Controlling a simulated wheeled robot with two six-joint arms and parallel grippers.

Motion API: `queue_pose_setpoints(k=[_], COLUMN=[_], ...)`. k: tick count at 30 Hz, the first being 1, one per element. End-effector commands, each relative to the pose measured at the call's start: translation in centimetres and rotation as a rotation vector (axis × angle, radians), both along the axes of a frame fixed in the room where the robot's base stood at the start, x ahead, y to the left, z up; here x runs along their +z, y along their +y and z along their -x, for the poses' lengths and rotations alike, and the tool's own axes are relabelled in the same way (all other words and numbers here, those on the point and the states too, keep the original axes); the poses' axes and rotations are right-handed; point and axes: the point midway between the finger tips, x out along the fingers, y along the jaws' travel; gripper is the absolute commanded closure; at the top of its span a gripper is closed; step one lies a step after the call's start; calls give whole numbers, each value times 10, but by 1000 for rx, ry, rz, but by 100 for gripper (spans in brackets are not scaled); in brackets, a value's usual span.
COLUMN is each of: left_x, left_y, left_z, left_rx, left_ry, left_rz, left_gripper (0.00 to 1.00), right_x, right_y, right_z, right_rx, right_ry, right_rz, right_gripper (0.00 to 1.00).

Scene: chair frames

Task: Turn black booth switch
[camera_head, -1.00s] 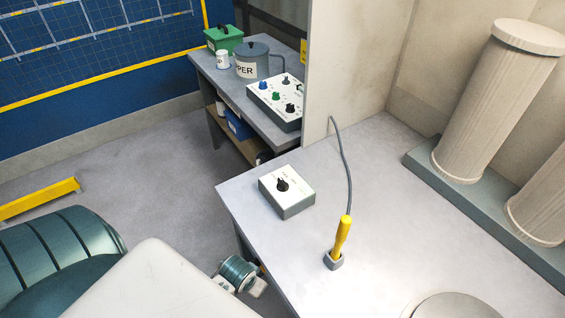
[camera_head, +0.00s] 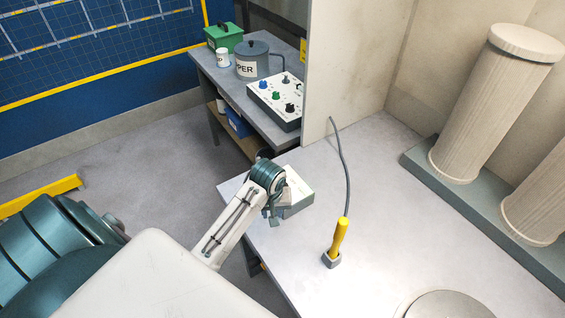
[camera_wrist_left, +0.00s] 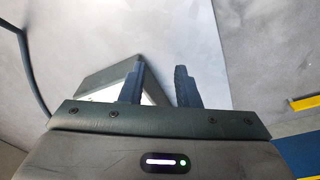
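A white-topped switch box (camera_head: 299,190) with grey sides stands at the left edge of the near grey table. My left arm reaches in from the left, and its gripper (camera_head: 273,214) covers much of the box in the head view. The box's black knob is hidden now. In the left wrist view the fingers of my left gripper (camera_wrist_left: 159,72) stand apart, with part of the box (camera_wrist_left: 105,78) behind and beside the left finger. No knob shows between the fingers, and I cannot tell whether they touch the box. My right gripper is not in view.
A yellow-handled tool (camera_head: 341,236) with a grey cable stands in a holder on the near table (camera_head: 385,215). A beige partition (camera_head: 345,75) separates it from a back table with a multi-knob panel (camera_head: 276,98), a grey pot (camera_head: 252,62) and a green box (camera_head: 223,38). Columns stand at right.

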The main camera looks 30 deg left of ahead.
Motion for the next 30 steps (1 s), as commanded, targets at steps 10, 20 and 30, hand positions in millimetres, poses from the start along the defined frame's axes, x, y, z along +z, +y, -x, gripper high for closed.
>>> queue_pose_setpoints(k=[10, 20, 30], left_x=[60, 61, 13], left_y=[38, 44, 44], left_z=[-107, -120, -120], left_rx=[447, 530, 528], left_ry=[84, 106, 104], left_rz=[70, 84, 82], left_gripper=[71, 71, 71], right_x=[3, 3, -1], right_y=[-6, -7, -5], right_z=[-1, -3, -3], right_rx=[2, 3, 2], right_ry=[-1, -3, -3], right_rz=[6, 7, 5], right_gripper=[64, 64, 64])
